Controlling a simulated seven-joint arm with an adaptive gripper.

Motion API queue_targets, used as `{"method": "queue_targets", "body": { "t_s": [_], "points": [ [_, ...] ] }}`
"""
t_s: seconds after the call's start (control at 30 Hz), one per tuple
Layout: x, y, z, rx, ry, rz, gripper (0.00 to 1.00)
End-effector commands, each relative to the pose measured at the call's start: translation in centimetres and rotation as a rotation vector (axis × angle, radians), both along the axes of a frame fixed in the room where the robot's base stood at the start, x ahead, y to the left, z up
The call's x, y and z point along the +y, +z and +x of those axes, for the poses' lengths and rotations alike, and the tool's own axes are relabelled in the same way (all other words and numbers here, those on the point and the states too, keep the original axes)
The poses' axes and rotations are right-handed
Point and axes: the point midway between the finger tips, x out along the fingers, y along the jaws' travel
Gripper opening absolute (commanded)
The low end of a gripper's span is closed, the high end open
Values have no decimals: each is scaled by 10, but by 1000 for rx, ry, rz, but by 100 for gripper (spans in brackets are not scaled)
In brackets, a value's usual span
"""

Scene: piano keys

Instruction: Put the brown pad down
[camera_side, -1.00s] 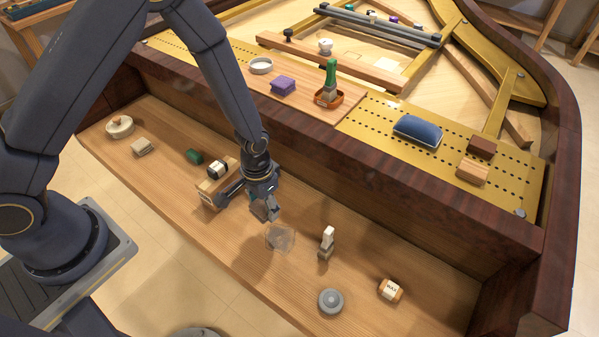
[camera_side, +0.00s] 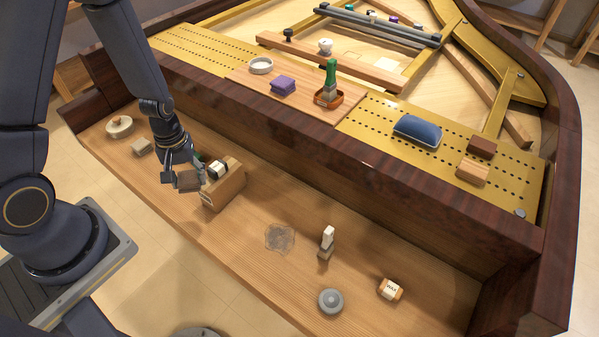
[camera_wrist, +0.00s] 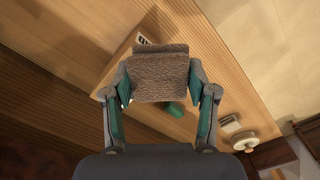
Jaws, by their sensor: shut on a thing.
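The brown pad (camera_wrist: 160,75) is a rough, textured square block. My gripper (camera_wrist: 159,88) is shut on it, with one finger at each side edge in the wrist view. In the side view my gripper (camera_side: 181,176) holds the pad (camera_side: 189,182) over the left part of the wooden key bed (camera_side: 240,265), just left of a small wooden box (camera_side: 225,185). I cannot tell how high the pad is above the wood.
A green block (camera_wrist: 174,110) lies near the pad, partly hidden behind it. A beige block (camera_side: 141,147) and a round pale item (camera_side: 119,126) lie further left. A faint greyish patch (camera_side: 279,237), a white-topped brush (camera_side: 327,242) and a grey disc (camera_side: 330,301) are at right.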

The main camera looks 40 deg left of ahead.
Motion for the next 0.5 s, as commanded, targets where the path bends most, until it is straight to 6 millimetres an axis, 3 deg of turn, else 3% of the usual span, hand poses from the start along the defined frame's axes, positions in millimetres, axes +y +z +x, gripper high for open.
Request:
{"method": "queue_targets", "body": {
  "t_s": [0.03, 0.2, 0.33, 0.5],
  "points": [
    [25, 0, -8, 0, 115, 0, 28],
    [91, 1, -42, -1, 427, 1, 28],
    [125, 1, -70, -2, 594, 2, 28],
    [148, 1, -95, -2, 715, 3, 28]
  ]
}}
